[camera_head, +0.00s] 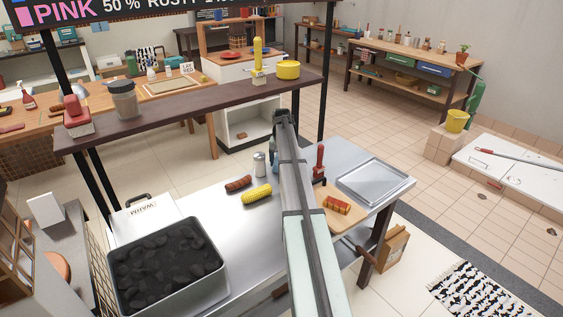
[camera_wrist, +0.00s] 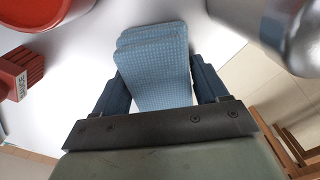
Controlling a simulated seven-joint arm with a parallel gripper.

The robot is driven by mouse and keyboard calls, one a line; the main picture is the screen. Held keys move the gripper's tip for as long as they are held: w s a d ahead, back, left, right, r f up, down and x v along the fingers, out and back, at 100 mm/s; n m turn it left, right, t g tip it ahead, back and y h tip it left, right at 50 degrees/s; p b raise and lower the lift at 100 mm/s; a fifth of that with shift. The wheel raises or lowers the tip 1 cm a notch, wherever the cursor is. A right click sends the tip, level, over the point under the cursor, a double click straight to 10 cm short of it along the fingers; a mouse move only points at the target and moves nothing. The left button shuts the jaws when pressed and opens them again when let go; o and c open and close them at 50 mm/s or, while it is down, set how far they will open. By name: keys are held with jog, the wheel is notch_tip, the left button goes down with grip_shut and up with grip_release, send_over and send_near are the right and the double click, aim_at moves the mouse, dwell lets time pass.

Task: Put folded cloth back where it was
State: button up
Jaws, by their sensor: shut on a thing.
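The folded cloth (camera_wrist: 154,62) is light blue with a fine waffle weave and lies in layers. In the wrist view it is between the two dark fingers of my gripper (camera_wrist: 160,85), which is shut on it. Its far end reaches past the fingertips over a pale surface. Whether it touches that surface I cannot tell. In the head view my arm reaches across the metal table (camera_head: 225,220) and hides most of the gripper. A small bluish patch shows beside the arm there, too small to tell as cloth or finger.
In the wrist view a red round thing (camera_wrist: 35,12), a red labelled block (camera_wrist: 18,75) and a metallic rounded thing (camera_wrist: 295,35) stand near the cloth. The table also holds a charcoal tray (camera_head: 116,270), corn (camera_head: 257,195), a sausage (camera_head: 238,184), a shaker (camera_head: 260,164) and an empty metal tray (camera_head: 372,180).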

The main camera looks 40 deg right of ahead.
jog(key=shift+f, duration=0.1)
jog(key=o, duration=1)
notch_tip(320, 180, up, 8)
jog(key=shift+f, duration=0.1)
dwell(0.5)
